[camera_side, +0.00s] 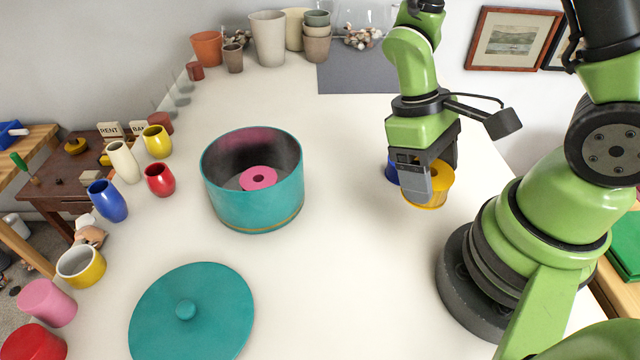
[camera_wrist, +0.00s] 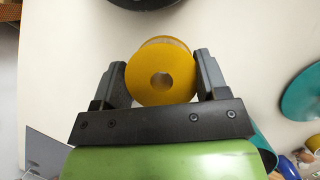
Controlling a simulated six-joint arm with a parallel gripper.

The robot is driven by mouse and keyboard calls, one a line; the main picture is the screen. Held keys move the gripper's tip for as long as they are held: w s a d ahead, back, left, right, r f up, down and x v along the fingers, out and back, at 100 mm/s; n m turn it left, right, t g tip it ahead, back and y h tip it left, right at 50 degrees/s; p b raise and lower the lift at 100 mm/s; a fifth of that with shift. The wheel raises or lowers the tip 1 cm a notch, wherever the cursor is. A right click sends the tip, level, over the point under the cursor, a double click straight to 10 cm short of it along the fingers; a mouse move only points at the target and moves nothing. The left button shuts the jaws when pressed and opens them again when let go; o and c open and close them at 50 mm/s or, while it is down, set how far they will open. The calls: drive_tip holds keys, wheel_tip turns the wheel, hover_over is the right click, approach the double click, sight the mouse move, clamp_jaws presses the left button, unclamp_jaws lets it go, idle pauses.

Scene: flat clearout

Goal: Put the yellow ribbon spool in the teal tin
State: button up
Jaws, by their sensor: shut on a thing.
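The yellow ribbon spool (camera_side: 437,187) is at the right of the table in the side view, partly hidden by my gripper (camera_side: 418,185). In the wrist view the spool (camera_wrist: 161,78) sits between the two fingers of my gripper (camera_wrist: 162,84), its hole facing the camera. My gripper is shut on the spool. I cannot tell whether the spool touches the table. The teal tin (camera_side: 255,203) stands open left of my gripper, with a pink spool (camera_side: 258,178) inside on its floor. Its teal lid (camera_side: 192,312) lies flat on the table in front.
A blue object (camera_side: 391,170) shows just behind my gripper, mostly hidden. Several cups and vases, such as a red one (camera_side: 160,179) and a blue one (camera_side: 108,201), line the left edge. Pots (camera_side: 268,38) stand at the back. The table between tin and gripper is clear.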

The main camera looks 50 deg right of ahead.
drive_tip(key=r, duration=0.9)
drive_tip(key=shift+w+a+r, duration=0.1)
drive_tip(key=shift+w+r, duration=0.2)
drive_tip(key=shift+r, duration=0.05)
drive_tip(key=m+t+y, duration=0.4)
drive_tip(key=m+y, duration=0.1)
drive_tip(key=m, duration=1.3)
hover_over(259, 184)
drive_tip(key=shift+t+h, duration=0.3)
wheel_tip(259, 184, down, 15)
drive_tip(key=shift+f, duration=0.1)
drive_tip(key=o, duration=0.9)
drive_tip(key=shift+f, duration=0.1)
